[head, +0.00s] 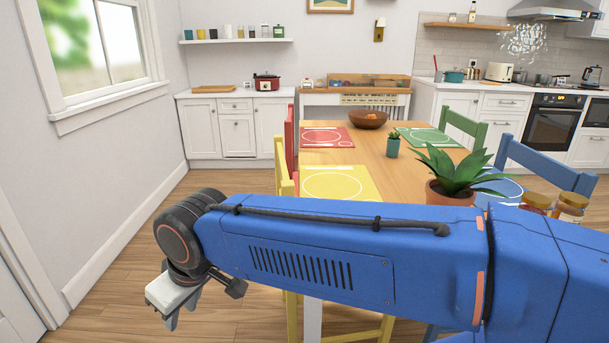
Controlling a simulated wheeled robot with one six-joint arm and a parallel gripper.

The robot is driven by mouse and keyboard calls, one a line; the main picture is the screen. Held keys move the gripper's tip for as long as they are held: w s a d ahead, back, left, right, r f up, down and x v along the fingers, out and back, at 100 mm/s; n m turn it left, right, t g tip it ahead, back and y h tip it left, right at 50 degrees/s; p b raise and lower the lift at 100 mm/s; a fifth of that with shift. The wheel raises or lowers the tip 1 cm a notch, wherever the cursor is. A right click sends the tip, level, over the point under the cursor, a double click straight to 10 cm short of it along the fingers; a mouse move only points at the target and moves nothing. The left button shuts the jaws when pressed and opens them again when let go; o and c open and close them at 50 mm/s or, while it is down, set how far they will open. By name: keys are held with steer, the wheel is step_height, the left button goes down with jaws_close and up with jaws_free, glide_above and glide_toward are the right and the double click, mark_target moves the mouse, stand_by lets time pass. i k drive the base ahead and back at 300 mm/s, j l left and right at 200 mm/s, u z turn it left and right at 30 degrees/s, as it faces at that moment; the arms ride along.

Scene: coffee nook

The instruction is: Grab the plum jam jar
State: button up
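Two lidded glass jars stand at the right end of the dining table. The left jar (535,202) has dark reddish contents, and the right jar (570,208) looks amber. Their lower parts are hidden behind my blue arm, and I cannot read any label or tell which is plum jam. My gripper (182,312) hangs low at the far left, pointing down, far from the jars. Its two fingers look apart, with nothing seen between them.
The wooden table (375,160) holds placemats, a fruit bowl (368,119), a small plant (393,146) and a larger potted plant (452,186) beside the jars. Colored chairs surround it. More small jars stand on the wall shelf (238,41). Floor at the left is clear.

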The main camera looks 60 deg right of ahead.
mark_target(534, 202)
steer(key=k+l, duration=0.25)
steer(key=k, duration=0.25)
steer(key=k+l, duration=0.25)
steer(key=k, duration=0.3)
steer(key=k+l+z, duration=0.3)
steer(key=k, duration=0.25)
steer(key=k+l+z, duration=0.3)
steer(key=k+l, duration=0.2)
steer(key=l+z, duration=0.1)
steer(key=z, duration=0.9)
